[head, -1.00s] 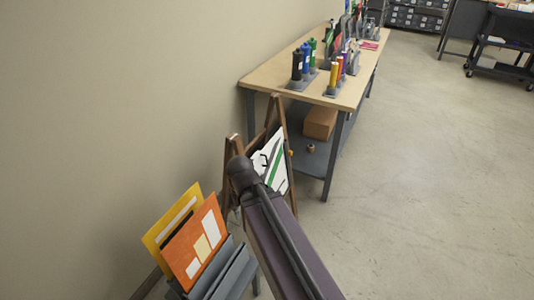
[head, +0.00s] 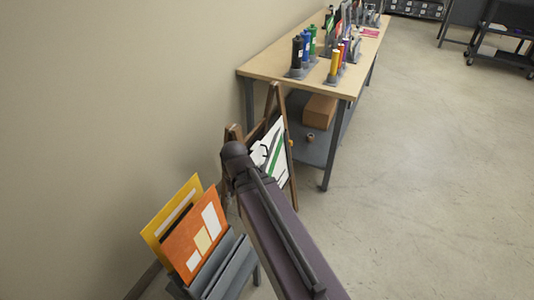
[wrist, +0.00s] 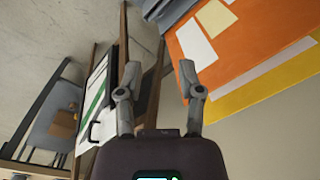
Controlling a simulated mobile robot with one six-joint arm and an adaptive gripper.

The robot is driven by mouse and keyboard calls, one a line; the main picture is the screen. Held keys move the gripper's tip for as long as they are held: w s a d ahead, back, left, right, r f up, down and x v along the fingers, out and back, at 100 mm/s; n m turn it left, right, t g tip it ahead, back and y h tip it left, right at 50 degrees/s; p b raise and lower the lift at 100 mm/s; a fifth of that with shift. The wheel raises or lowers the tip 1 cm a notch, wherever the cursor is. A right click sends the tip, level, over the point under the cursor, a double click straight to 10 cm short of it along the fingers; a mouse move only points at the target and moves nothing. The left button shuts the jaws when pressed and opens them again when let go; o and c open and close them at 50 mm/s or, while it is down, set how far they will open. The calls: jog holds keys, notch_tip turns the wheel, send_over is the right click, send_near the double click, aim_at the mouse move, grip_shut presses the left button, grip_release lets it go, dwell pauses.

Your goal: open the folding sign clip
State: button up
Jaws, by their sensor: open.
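The folding sign (head: 274,160) stands open on wooden legs by the wall, with a white, green and black panel. It also shows at the left of the wrist view (wrist: 97,95). A small dark curved part, perhaps the clip (head: 264,152), shows by the panel's upper edge; a dark loop (wrist: 93,131) shows there in the wrist view. My gripper (wrist: 160,66) is open and empty, its two fingers apart. The sign is to the left of the fingers in the wrist view. My arm hides my gripper and part of the sign in the head view.
A grey rack (head: 240,266) with orange (head: 196,236) and yellow boards stands at lower left, near my arm. A workbench (head: 268,66) with bottles stands behind the sign, a box (head: 320,109) on its shelf. Open floor (head: 440,180) lies to the right.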

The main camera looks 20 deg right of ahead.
jog(key=w+d+f+m+t+y+b, duration=0.1)
jog(key=w+d+f+m+y+b, duration=0.4)
jog(key=w+f+m+b, duration=0.35)
jog(key=m+t+y+b, duration=0.8)
jog(key=m+t+b, duration=0.3)
jog(key=m+b, duration=0.7)
send_near(267, 151)
jog(key=v, duration=0.4)
jog(key=shift+w+d+n+b, duration=0.15)
jog(key=shift+w+n+b, duration=0.15)
jog(key=shift+n, duration=0.05)
jog(key=shift+w, duration=0.1)
jog(key=x, duration=1.3)
jog(key=shift+w+a+f, duration=0.1)
jog(key=shift+a+f, duration=0.05)
jog(key=shift+a, duration=0.2)
